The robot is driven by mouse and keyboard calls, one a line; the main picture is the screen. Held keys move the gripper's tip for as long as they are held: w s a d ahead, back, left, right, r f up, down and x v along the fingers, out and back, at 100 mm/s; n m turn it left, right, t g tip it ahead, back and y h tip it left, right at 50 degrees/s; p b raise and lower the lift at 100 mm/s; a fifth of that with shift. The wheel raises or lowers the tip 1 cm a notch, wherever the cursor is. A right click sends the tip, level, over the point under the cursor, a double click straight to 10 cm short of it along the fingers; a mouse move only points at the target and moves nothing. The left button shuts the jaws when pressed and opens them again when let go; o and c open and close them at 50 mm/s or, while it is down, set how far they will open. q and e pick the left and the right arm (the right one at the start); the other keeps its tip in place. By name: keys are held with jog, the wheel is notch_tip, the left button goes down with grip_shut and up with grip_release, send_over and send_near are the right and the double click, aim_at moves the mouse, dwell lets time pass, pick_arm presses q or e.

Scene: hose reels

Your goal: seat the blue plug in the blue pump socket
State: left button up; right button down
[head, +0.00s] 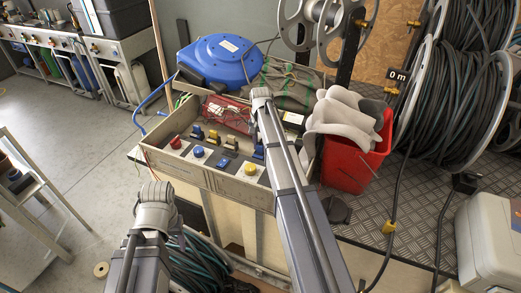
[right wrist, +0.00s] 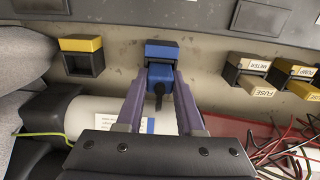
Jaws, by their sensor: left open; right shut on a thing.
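In the right wrist view my right gripper (right wrist: 162,92) is shut on the blue plug (right wrist: 160,76), with its purple fingers on both sides. A black cable hangs from the plug toward me. The blue socket (right wrist: 162,52) is on the panel wall directly in front of the plug. The plug lines up with it and looks touching or very close; I cannot tell how deep it sits. In the head view the right arm hides most of this, with a bit of blue (head: 258,152) showing beside it. My left arm stands at lower left, its jaws hidden.
A yellow socket (right wrist: 82,56) is left of the blue one in the wrist view; labelled fuse blocks (right wrist: 250,72) are to the right. Red wires (right wrist: 285,150) lie in the box. A red bucket (head: 355,160) and blue hose reel (head: 220,60) stand near in the head view.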

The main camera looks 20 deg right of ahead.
aim_at(260, 145)
jog(key=shift+r, duration=0.1)
jog(key=shift+f, duration=0.3)
jog(key=c, duration=0.5)
grip_release()
jog(key=shift+r, duration=0.1)
jog(key=shift+c, duration=0.2)
jog(key=shift+r, duration=0.1)
notch_tip(260, 145, up, 12)
jog(key=p, duration=1.2)
jog(key=s+a+n+h, duration=0.1)
jog(key=s+a+n, duration=1.2)
jog(key=s+a, duration=1.4)
jog(key=shift+s+a+r, duration=0.15)
jog(key=shift+a, duration=0.3)
